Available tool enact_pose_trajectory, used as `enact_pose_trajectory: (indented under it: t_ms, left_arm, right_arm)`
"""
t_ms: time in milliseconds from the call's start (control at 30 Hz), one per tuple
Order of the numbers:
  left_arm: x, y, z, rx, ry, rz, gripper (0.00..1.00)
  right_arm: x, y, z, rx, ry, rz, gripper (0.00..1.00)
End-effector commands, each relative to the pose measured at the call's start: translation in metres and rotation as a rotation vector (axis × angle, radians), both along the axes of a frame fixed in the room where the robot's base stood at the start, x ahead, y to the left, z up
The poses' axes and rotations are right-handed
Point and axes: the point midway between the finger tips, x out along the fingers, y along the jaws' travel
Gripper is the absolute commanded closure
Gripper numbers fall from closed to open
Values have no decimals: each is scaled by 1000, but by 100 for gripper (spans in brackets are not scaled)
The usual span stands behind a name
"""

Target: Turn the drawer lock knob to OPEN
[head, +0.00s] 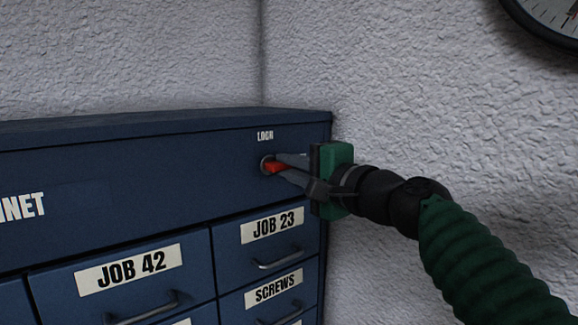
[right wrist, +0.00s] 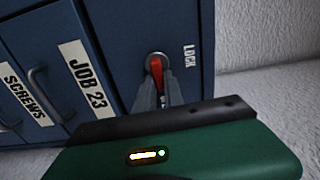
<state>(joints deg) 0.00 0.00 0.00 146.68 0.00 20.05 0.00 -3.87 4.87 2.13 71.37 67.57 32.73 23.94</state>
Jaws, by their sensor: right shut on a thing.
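The drawer lock knob (head: 274,167) is a red lever on a round grey plate at the top right of the blue cabinet's front. A white label reading LOCK (head: 265,136) sits just above it. My right gripper (head: 284,170) comes in from the right and is shut on the red knob. The knob (right wrist: 156,68) also shows in the right wrist view, between the fingertips of my right gripper (right wrist: 157,88). The fingers cover part of it. No OPEN mark can be read in either view. My left gripper is not in view.
The blue cabinet (head: 150,180) has drawers labelled JOB 42 (head: 130,268), JOB 23 (head: 272,227) and SCREWS (head: 273,288), with metal handles below the lock. A rough white wall (head: 420,110) stands behind and right of it. A clock (head: 548,18) hangs at the top right.

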Motion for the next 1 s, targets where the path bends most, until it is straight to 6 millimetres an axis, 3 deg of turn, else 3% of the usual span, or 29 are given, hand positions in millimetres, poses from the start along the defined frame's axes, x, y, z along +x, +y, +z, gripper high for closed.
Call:
enact_pose_trajectory:
  t_ms: [633,667,800,1000]
  left_arm:
    - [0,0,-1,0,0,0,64]
    - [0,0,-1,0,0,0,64]
    - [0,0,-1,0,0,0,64]
    - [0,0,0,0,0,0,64]
  right_arm:
    - [2,1,-7,37,41,3,100]
    - [2,1,-7,37,41,3,85]
    - [1,1,-6,38,38,2,66]
    - [1,0,-4,40,34,1,65]
